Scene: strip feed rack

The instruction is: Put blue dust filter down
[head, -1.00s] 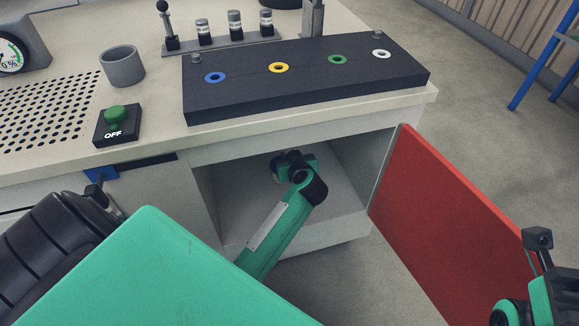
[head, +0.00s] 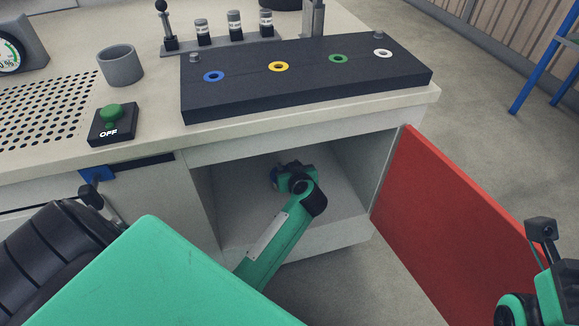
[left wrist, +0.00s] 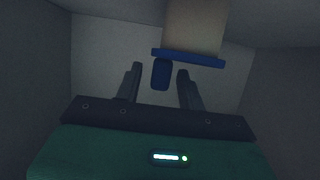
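The blue dust filter (left wrist: 188,58) shows in the left wrist view as a cream block with a blue edge and a blue tab (left wrist: 161,74). My left gripper (left wrist: 160,76) has its two fingers on either side of the tab, with a narrow gap on each side, so it is open around the tab. In the head view my left arm reaches into the open cabinet (head: 345,226) under the bench, and the wrist (head: 291,178) is inside. The filter and left fingertips are hidden there. My right gripper's fingers are not visible.
The red cabinet door (head: 450,225) stands open to the right. Cabinet walls are close around the left gripper. On the bench are a black block (head: 300,85) with coloured rings, a grey cup (head: 120,66) and a green-knobbed OFF switch (head: 112,125).

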